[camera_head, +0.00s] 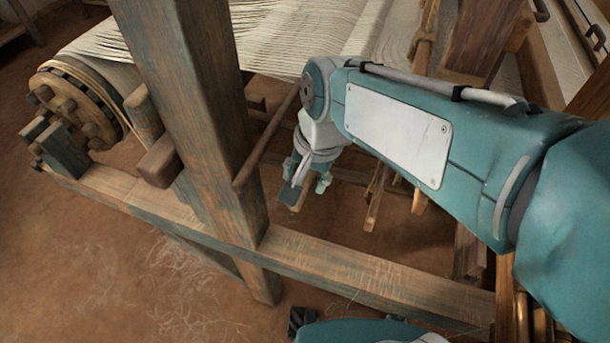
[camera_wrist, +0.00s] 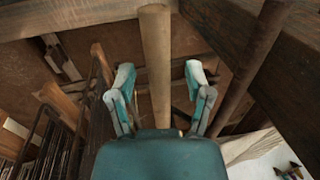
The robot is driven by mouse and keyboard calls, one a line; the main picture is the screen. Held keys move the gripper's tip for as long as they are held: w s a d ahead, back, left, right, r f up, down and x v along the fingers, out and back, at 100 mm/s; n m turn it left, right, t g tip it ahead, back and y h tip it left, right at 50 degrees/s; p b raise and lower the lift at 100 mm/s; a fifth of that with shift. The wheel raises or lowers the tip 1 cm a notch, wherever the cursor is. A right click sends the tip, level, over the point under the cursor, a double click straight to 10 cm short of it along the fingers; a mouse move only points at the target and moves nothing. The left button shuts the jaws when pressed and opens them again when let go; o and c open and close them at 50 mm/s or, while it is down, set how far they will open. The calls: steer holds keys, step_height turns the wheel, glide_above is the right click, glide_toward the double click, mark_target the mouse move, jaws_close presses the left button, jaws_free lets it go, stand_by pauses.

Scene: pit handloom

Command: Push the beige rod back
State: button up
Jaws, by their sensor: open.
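The beige rod (camera_wrist: 156,45) shows in the wrist view as a smooth straight bar running from the top edge down the middle of the picture. Its lower end is hidden behind my gripper's body. My gripper (camera_wrist: 158,78) is open, with one teal finger on each side of the rod in the picture. No contact shows, and I cannot tell whether the rod lies between the fingers or beyond them. In the head view my gripper (camera_head: 304,188) points down inside the loom frame, below my arm. I cannot pick out the beige rod with certainty there.
A thick wooden post (camera_head: 200,110) and a lower beam (camera_head: 360,275) stand close to my gripper. A thin brown rod (camera_head: 268,138) slants beside the post. Pale warp threads (camera_head: 290,40) stretch above, from the roller (camera_head: 75,105) at left. Bare floor lies in front.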

steer(key=shift+f, duration=0.25)
jaws_close()
steer(key=a, duration=0.2)
steer(key=w+a, duration=0.1)
steer(key=a, duration=0.2)
steer(key=shift+w+r, duration=0.1)
steer(key=shift+w, duration=0.1)
steer(key=shift+c, duration=1.9)
jaws_free()
steer(key=shift+a, duration=0.1)
steer(key=o, duration=0.4)
steer(key=shift+a, duration=0.3)
steer(key=shift+d, duration=0.25)
